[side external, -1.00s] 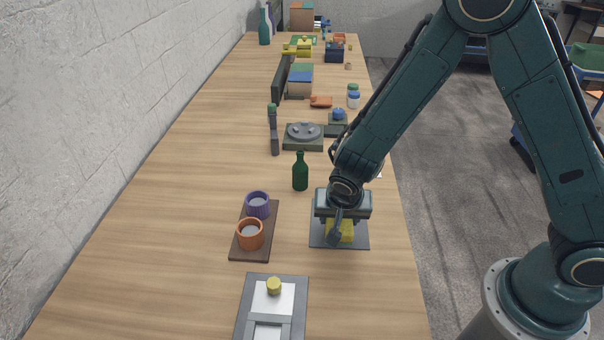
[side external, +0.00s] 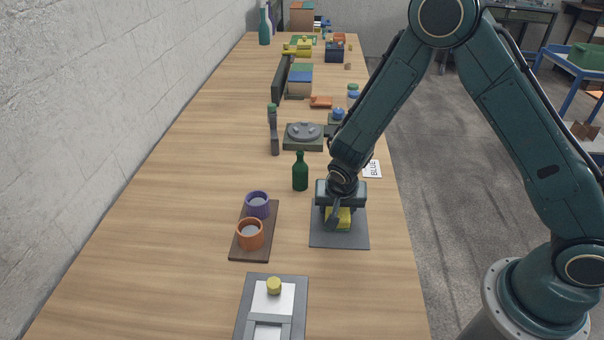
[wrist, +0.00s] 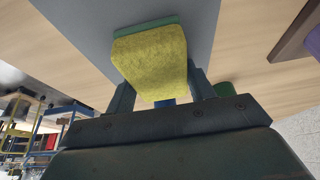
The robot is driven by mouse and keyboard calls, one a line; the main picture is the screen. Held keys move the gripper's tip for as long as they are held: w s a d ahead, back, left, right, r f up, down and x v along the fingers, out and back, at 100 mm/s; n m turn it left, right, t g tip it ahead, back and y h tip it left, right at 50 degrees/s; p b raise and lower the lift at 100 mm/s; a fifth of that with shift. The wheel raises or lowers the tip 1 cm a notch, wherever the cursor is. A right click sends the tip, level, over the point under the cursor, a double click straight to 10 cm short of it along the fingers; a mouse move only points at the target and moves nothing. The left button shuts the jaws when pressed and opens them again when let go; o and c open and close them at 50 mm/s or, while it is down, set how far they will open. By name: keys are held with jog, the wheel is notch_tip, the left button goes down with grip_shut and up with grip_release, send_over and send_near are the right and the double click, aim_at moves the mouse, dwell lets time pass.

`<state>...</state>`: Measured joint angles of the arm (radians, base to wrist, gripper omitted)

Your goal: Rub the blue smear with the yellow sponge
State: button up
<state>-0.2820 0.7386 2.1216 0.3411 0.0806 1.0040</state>
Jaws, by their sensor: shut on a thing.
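The yellow sponge (side external: 343,217) has a thin green layer along one side. It is held between the fingers of my gripper (side external: 337,214), over the far half of the grey board (side external: 340,240). In the wrist view the sponge (wrist: 150,62) fills the space between the two fingers of my gripper (wrist: 160,88), with the grey board (wrist: 85,30) behind it. I cannot tell whether the sponge touches the board. A small patch of blue (wrist: 165,102) shows beside the sponge in the wrist view; it may be part of the smear. No smear shows in the side view.
A brown tray (side external: 240,254) with a purple cup (side external: 257,205) and an orange cup (side external: 250,235) is left of the board. A green bottle (side external: 300,172) stands behind it. A white card reading BLUE (side external: 372,169) lies behind my gripper. Bare table lies in front of the board.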

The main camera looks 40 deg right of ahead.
aim_at(337, 233)
jog(key=shift+w+d+r, duration=0.15)
jog(key=shift+w+d, duration=0.35)
jog(key=shift+w+d+r, duration=0.15)
jog(key=shift+w+d, duration=0.3)
jog(key=shift+w+d+f, duration=0.15)
jog(key=shift+w+d, duration=0.05)
jog(key=shift+d, duration=0.1)
jog(key=shift+f, duration=0.25)
jog(key=shift+s+a, duration=3.55)
jog(key=shift+a, duration=0.05)
notch_tip(337, 233, up, 8)
jog(key=shift+r, duration=0.2)
jog(key=shift+w+d, duration=0.15)
jog(key=shift+d, duration=0.05)
jog(key=d+n, duration=0.1)
jog(key=d+f+n+y, duration=0.1)
jog(key=w+d+n, duration=0.1)
jog(key=n, duration=0.1)
jog(key=shift+d+f+t, duration=0.2)
jog(key=shift+d+t, duration=0.1)
jog(key=shift+t, duration=0.1)
jog(key=shift+w+d+f+n+t+y, duration=0.1)
jog(key=shift+w+d+n+y, duration=0.2)
jog(key=shift+d+n, duration=0.45)
jog(key=shift+w+d+f+n+t+y, duration=0.1)
jog(key=shift+d+n+y, duration=0.45)
jog(key=shift+n, duration=0.35)
jog(key=shift+w+d+n+t+y, duration=0.1)
jog(key=shift+w+d+n+y, duration=0.15)
jog(key=shift+d+n, duration=0.55)
